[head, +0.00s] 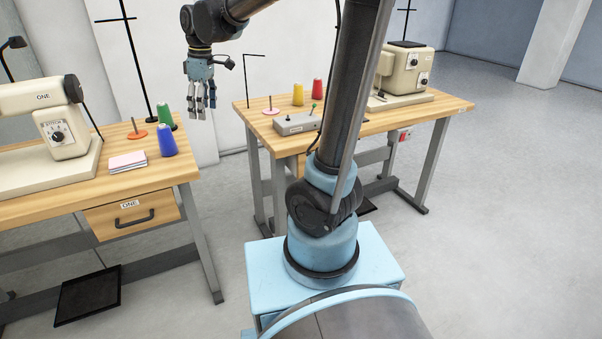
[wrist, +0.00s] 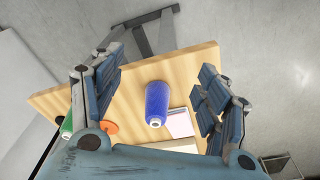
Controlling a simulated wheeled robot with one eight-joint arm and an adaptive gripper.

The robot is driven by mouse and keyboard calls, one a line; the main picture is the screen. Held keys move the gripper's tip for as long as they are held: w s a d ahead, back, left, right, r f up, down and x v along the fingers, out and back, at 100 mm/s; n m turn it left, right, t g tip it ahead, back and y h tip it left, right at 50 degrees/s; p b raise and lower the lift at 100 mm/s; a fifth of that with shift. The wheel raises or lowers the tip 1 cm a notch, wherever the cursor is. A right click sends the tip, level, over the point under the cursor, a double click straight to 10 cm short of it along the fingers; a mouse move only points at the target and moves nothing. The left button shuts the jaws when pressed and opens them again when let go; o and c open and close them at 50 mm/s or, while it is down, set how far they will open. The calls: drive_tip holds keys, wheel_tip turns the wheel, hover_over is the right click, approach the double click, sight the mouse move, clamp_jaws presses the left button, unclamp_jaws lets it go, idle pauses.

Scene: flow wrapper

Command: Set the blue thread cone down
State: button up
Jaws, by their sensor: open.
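The blue thread cone (head: 166,141) stands upright near the right end of the left sewing table (head: 185,171), beside a stack of pink and white cloth (head: 128,161). In the wrist view the blue cone (wrist: 157,103) shows below, between my spread fingers and apart from them. My gripper (head: 202,108) is open and empty in the head view, raised to the right of the left table. Its fingers also show on both sides of the wrist view (wrist: 160,92).
A green cone (head: 165,115) and an orange disc with a peg (head: 137,134) are near the blue cone. A sewing machine (head: 62,130) occupies the left table. The right table (head: 440,103) holds yellow (head: 298,94) and red (head: 317,92) cones, a grey box (head: 297,123) and another machine (head: 404,68).

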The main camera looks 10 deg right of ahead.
drive_tip(key=s+d+f+m, duration=0.4)
drive_tip(key=s+d, duration=0.3)
drive_tip(key=d, duration=0.2)
drive_tip(key=s+d+f+m+t, duration=0.1)
drive_tip(key=s+d+f+m, duration=0.4)
drive_tip(key=d, duration=0.4)
drive_tip(key=s+d+f+m+h, duration=0.1)
drive_tip(key=s+d+f+m, duration=0.4)
drive_tip(key=s+d, duration=0.4)
drive_tip(key=shift+f+t, duration=0.3)
drive_tip(key=shift+f, duration=0.55)
drive_tip(key=shift+w+f, duration=0.2)
drive_tip(key=shift+w, duration=0.25)
